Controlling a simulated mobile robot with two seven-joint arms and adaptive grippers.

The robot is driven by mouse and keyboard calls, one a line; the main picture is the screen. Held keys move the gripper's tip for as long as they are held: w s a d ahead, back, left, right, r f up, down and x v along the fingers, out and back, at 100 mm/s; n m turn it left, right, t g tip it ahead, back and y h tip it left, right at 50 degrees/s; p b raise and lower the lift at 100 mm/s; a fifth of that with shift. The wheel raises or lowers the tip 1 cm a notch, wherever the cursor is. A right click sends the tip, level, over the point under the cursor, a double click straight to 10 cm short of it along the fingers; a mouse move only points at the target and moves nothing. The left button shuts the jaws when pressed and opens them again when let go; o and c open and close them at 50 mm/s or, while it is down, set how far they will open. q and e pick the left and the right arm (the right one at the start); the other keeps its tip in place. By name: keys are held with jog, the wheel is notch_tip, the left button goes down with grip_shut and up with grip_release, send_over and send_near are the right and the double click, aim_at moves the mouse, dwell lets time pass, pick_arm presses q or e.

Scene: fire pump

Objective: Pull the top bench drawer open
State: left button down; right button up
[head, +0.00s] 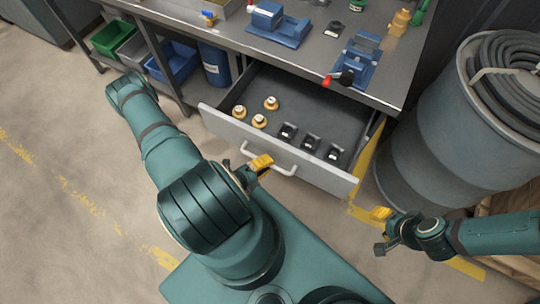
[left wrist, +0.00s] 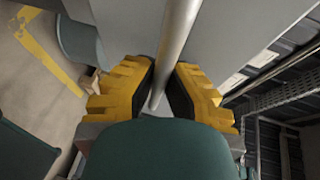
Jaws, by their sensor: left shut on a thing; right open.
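The top bench drawer (head: 318,117) stands pulled out from under the workbench (head: 304,67). Its grey front panel (head: 215,121) carries a pale bar handle (head: 270,164). My left gripper (head: 261,163) is at the handle in the head view. In the left wrist view, the yellow fingers of this gripper (left wrist: 163,95) are shut on the handle bar (left wrist: 178,42), one on each side. My right gripper (head: 379,229) is open and empty, right of the drawer and apart from it. Brass-coloured pieces (head: 259,121) and black pieces (head: 311,144) lie inside the drawer.
A large grey drum (head: 425,135) with a coiled hose (head: 510,70) stands right of the drawer. Blue vises (head: 278,26) and small parts stand on the bench. Green and blue bins (head: 172,63) sit on a shelf at left. The floor at left is clear.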

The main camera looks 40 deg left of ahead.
pick_arm(q)
jog(key=shift+s+d, duration=0.1)
jog(key=c, duration=1)
grip_release()
jog(key=v, duration=1.2)
jog(key=shift+s, duration=0.1)
